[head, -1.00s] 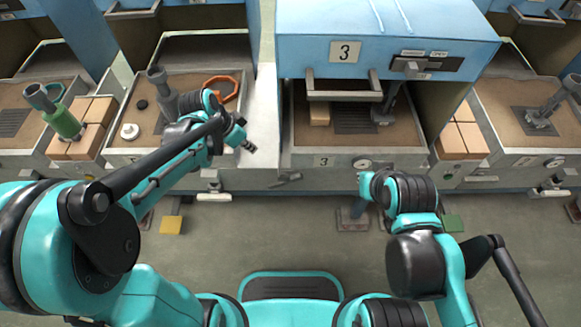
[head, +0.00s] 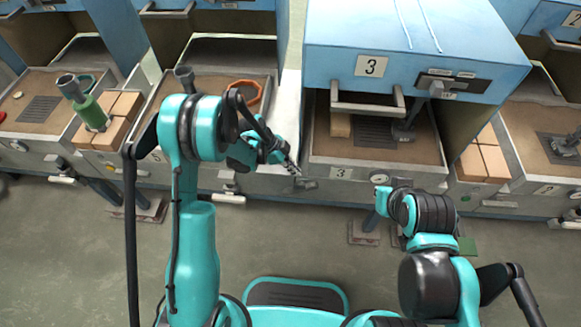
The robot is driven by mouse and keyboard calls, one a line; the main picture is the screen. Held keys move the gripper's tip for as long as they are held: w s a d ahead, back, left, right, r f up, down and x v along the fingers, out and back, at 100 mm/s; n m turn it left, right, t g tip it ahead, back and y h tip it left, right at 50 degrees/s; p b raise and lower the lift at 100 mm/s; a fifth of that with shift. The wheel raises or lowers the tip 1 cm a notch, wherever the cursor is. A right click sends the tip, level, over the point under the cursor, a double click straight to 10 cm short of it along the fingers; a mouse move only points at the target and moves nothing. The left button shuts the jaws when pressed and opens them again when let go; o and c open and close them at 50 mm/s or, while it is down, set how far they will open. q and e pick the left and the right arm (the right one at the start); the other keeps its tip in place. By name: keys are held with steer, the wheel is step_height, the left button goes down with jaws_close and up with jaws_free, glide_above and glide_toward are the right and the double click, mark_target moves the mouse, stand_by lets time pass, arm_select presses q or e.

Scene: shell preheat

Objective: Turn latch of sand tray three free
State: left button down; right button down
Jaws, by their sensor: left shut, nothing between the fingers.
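Sand tray three (head: 441,168), with a "3" plate on its front, sits under the blue hood (head: 480,50) marked 3. A small grey latch (head: 307,184) shows low at the left end of the tray's front. My left gripper (head: 294,170) is shut and empty, just above and left of this latch. From this angle I cannot tell whether they touch. My right arm is folded in front of the tray's right side; its gripper fingers are not visible.
A round gauge (head: 380,179) is on the tray front. Above the tray, the hood has a handle (head: 368,107) and a slotted lever plate (head: 455,86). Bricks (head: 483,163) stand to the right. Another sand tray (head: 266,121) is on the left. The floor in front is mostly clear.

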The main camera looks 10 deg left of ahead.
mark_target(310, 184)
arm_select(q)
steer(key=b+x, duration=0.3)
steer(key=x, duration=0.5)
steer(key=shift+d, duration=0.2)
